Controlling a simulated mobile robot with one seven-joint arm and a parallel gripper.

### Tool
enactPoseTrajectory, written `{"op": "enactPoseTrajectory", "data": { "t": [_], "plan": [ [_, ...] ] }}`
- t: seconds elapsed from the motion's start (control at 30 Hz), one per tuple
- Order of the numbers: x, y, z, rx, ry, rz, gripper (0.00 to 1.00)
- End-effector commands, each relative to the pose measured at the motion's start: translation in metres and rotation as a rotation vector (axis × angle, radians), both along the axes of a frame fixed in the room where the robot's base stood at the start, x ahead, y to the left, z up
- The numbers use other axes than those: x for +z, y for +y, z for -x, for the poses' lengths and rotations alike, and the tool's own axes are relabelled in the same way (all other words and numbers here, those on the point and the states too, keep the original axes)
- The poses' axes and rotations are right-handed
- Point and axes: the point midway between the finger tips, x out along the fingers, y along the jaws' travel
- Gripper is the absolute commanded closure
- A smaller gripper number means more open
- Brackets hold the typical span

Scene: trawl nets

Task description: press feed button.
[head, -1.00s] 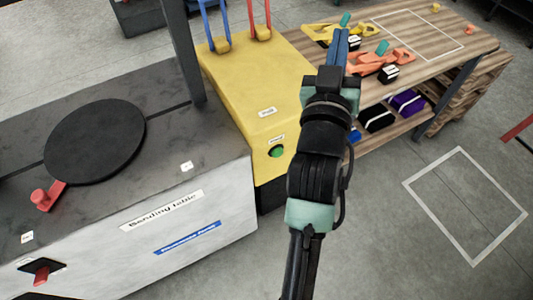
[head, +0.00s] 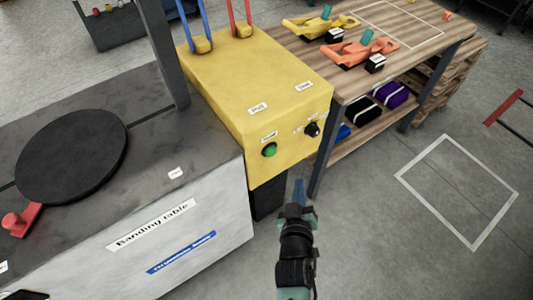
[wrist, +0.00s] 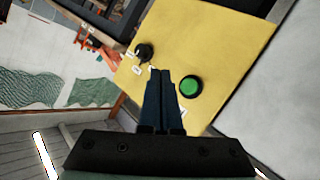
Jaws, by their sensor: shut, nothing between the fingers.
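The green button (head: 269,150) sits in a dark ring on the front face of the yellow machine (head: 285,85). A small label is above it; its text is too small to read surely. In the wrist view the green button (wrist: 190,86) is just right of the fingertips. My gripper (head: 299,185) is shut and empty, in front of and below the yellow face, to the lower right of the button in the head view. In the wrist view my gripper (wrist: 164,75) shows two blue fingers held together, pointing at the yellow face. I cannot tell contact, but they look apart from the button.
A black knob (head: 312,129) is right of the button on the same face. The banding table (head: 200,190) with a black disc (head: 72,152) stands left. A wooden bench (head: 400,45) with yellow and orange tools stands right. The floor in front is clear.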

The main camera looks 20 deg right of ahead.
Motion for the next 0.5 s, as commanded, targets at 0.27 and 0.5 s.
{"op": "enactPoseTrajectory", "data": {
  "t": [0.27,0.5],
  "plan": [
    [-0.0023,0.0000,0.0015,0.000,0.004,0.001,1.00],
    [-0.0051,0.0020,-0.0052,0.000,0.002,0.000,1.00]
  ]
}}
